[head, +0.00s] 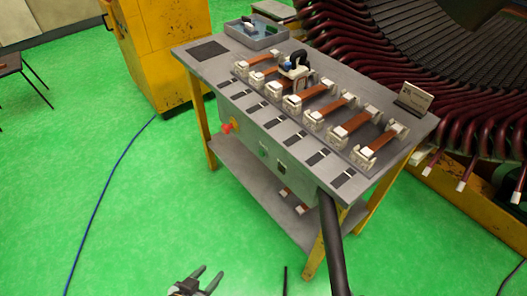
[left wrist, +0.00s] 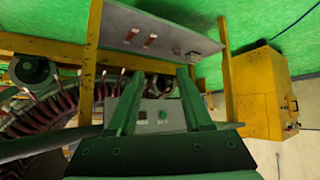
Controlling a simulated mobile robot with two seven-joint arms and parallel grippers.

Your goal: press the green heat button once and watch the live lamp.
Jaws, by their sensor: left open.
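The green button (head: 263,152) is on the grey front panel of the workbench. It also shows in the left wrist view (left wrist: 163,114), between my gripper fingers and beyond them. Beside it is a small dark square fitting with a pale face (head: 281,168). I cannot tell whether this is the live lamp, and no glow shows. A red knob on a yellow base (head: 227,127) sits to the left of the button. My left gripper (head: 211,271) is open and empty, low in front of the bench and apart from the panel. My right gripper is not in view.
The workbench (head: 207,72) holds a row of copper-strapped fixtures, a blue-grey tray (head: 256,43) and a small sign (head: 414,98). Its lower shelf (head: 240,170) carries copper pieces. A dark pole (head: 331,240) rises at its front right. Green floor lies open to the left.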

